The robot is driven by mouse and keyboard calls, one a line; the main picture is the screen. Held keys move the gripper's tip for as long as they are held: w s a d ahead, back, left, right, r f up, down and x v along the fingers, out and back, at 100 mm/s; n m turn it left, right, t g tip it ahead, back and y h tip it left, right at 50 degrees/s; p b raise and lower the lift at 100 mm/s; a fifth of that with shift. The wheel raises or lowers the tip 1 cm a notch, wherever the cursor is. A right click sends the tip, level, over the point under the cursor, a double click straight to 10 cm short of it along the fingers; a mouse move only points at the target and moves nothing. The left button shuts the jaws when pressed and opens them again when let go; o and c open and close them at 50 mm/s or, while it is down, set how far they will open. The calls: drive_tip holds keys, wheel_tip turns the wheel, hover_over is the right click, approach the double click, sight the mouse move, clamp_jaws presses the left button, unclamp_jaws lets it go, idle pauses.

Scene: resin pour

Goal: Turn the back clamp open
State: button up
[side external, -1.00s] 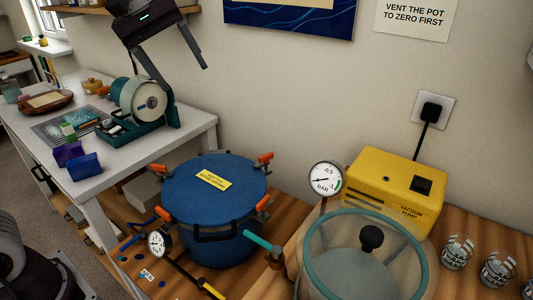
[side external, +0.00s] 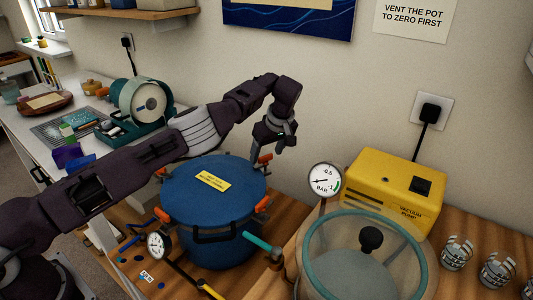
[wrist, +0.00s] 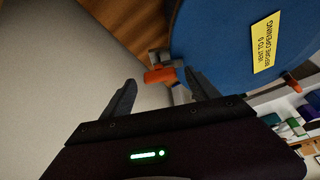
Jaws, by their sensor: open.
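The blue pressure pot (side external: 205,200) stands on the wooden bench with a yellow label on its lid. An orange-handled clamp (side external: 265,158) sits at the lid's wall-side right edge, partly behind my gripper (side external: 273,150). In the wrist view, this back clamp (wrist: 160,76) lies at the lid's rim, in the gap between my two fingers (wrist: 158,84). My gripper is open, with the fingers appearing on either side of the orange handle. I cannot tell whether they touch it. Other orange clamps show at the lid's right (side external: 262,204) and left front (side external: 166,214).
A pressure gauge (side external: 158,244) and hose fittings are at the pot's front. The vacuum chamber (side external: 365,255), its gauge (side external: 325,180) and the yellow pump (side external: 395,190) stand right. The wall is close behind my gripper. A white table (side external: 50,115) stands left.

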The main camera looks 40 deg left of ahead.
drive_tip(key=shift+w+a+f, duration=0.1)
drive_tip(key=shift+a+f, duration=0.1)
drive_tip(key=shift+f, duration=0.2)
drive_tip(key=shift+c, duration=0.2)
drive_tip(key=c, duration=1.3)
